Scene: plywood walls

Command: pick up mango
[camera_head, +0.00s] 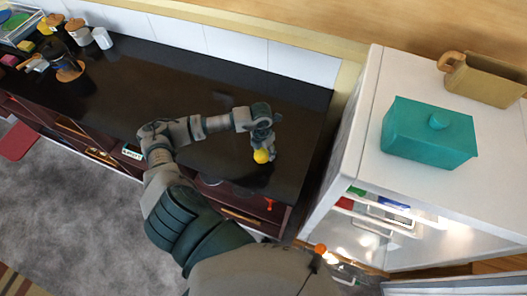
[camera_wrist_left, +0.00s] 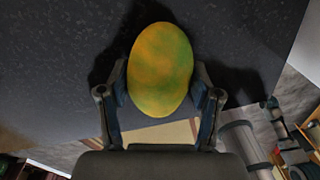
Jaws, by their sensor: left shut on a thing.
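The mango (camera_head: 261,156) is a small yellow shape at the tip of my left gripper (camera_head: 263,146) in the head view. In the left wrist view the mango (camera_wrist_left: 160,68) is large, yellow-green and oval. The two fingers of my left gripper (camera_wrist_left: 160,95) press on its left and right sides, and it is held between them. The dark countertop (camera_head: 215,85) lies behind the mango; whether the mango touches it I cannot tell. My right gripper is not in view.
A white cabinet (camera_head: 350,130) stands right of the counter, with a teal lidded box (camera_head: 430,134) and a tan container (camera_head: 485,80) on top. Jars and cups (camera_head: 80,34) stand at the counter's far left. The counter's middle is clear.

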